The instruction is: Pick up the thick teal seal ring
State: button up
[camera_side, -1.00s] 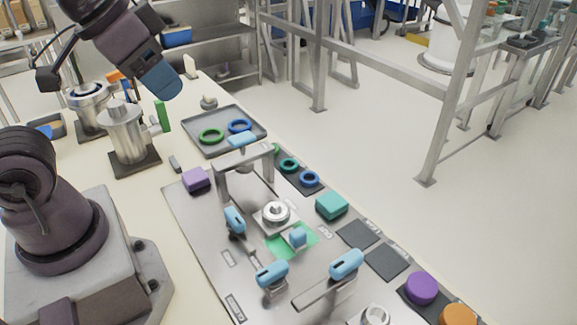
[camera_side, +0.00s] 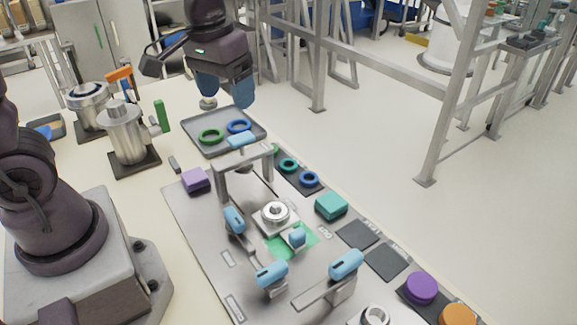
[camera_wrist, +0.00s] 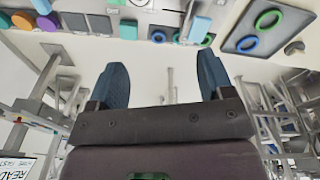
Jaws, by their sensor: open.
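The thick teal seal ring (camera_side: 288,165) lies on a dark narrow pad beside the metal fixture plate, between a partly hidden green ring (camera_side: 275,149) and a small blue ring (camera_side: 309,178). In the wrist view the small rings show near the top, one of them blue (camera_wrist: 158,36). The teal one is hard to make out there. My gripper (camera_side: 222,92) is open and empty. It is in the air near the far end of the grey tray, well away from the teal ring. Its two blue fingers (camera_wrist: 160,80) stand wide apart in the wrist view.
The grey tray (camera_side: 216,150) holds a larger green ring (camera_side: 211,136) and a larger blue ring (camera_side: 239,126). A metal arch with blue-handled clamps (camera_side: 242,163) stands next to the small rings. A teal block (camera_side: 331,205) sits nearby. Metal canisters (camera_side: 126,135) stand left.

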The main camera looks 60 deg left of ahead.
jog(key=w+a+f+n+g, duration=0.2)
jog(key=w+a+f+n, duration=0.1)
jog(key=w+f+n, duration=0.4)
jog(key=n, duration=1.4)
send_near(292, 161)
jog(key=f, duration=0.2)
jog(key=d+f, duration=0.1)
jog(key=shift+s+d+f+t, duration=0.1)
jog(key=shift+s+f+t, duration=0.15)
jog(key=shift+s+t, duration=0.05)
jog(key=shift+s+f, duration=0.2)
jog(key=shift+f, duration=1.15)
jog(key=shift+s+f, duration=0.15)
jog(key=shift+f, duration=1.25)
jog(key=c, duration=1)
